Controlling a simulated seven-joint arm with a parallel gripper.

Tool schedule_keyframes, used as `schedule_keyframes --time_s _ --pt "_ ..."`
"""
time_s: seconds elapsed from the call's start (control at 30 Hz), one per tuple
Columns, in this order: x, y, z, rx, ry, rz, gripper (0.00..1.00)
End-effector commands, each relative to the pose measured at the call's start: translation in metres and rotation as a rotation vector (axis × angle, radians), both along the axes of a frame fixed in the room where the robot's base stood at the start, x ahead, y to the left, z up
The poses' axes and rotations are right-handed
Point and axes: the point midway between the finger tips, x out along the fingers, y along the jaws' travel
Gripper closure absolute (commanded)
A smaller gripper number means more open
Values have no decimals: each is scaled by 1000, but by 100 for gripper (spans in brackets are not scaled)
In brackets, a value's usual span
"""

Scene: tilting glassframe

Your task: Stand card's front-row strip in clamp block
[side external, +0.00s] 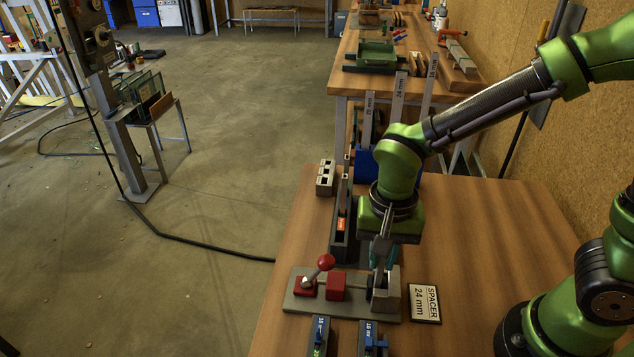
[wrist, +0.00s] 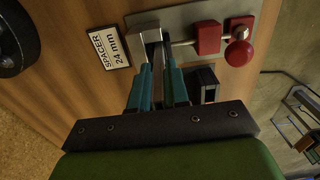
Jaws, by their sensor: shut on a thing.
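The card (side external: 424,303) lies on the bench and reads "SPACER 24 mm"; it also shows in the wrist view (wrist: 109,47). The clamp block (side external: 388,297) stands beside it on a grey base plate, with a red block (side external: 336,286) and a red-knobbed lever (side external: 325,262). My gripper (side external: 383,257) points down over the clamp block, its teal fingers shut on a grey strip (side external: 381,246). In the wrist view, the strip (wrist: 157,52) shows between the fingers (wrist: 158,72), by the grey jaw. The strip looks roughly upright; I cannot tell whether its lower end touches the base.
Tall labelled strips (side external: 399,95), one marked 24 mm, stand behind my gripper near a blue holder (side external: 366,166). Blue tools (side external: 319,337) sit at the front. The bench right of the card is clear.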

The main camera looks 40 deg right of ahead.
Motion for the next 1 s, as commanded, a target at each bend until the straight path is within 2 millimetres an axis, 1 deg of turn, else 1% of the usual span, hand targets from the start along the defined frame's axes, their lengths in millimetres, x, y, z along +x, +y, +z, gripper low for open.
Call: schedule_keyframes --time_s 0.2,0.23,0.4,0.67,0.77,0.87,0.97,1.0 --pt "0 0 -6 -1 1 0 100" --pt "0 0 -5 0 0 0 80" --pt "0 0 -5 0 0 0 55" --pt "0 0 -4 0 0 0 55" --pt "0 0 0 1 -2 0 55" --pt "1 0 12 2 -5 0 55" --pt "1 1 33 4 -8 0 55" --pt "1 1 42 4 -8 -1 55"
